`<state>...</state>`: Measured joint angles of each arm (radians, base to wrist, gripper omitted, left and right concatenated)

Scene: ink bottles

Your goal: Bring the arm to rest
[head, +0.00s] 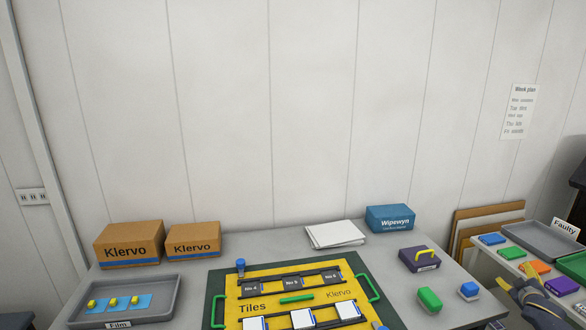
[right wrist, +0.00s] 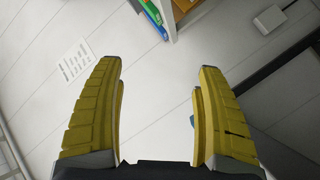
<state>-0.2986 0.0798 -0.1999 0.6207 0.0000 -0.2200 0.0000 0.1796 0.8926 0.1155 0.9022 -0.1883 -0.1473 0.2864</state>
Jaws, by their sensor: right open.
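My right gripper (head: 530,291) is at the right edge of the head view, partly cut off, over the side surface with the coloured blocks. In the right wrist view the right gripper (right wrist: 158,75) is open, its two yellow ribbed fingers wide apart with nothing between them. Behind the fingers, the wrist view shows pale wall panels, the paper notice (right wrist: 75,62) and a tilted shelf edge with coloured items (right wrist: 152,12). My left gripper is not in view.
The table holds a yellow Tiles board (head: 262,277), a grey Film tray (head: 165,308), Klervo boxes (head: 128,244), a blue Wipewyn box (head: 390,217), a purple block (head: 418,259), a green block (head: 430,300) and a blue block (head: 468,290). A grey Faulty tray (head: 535,237) is at right.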

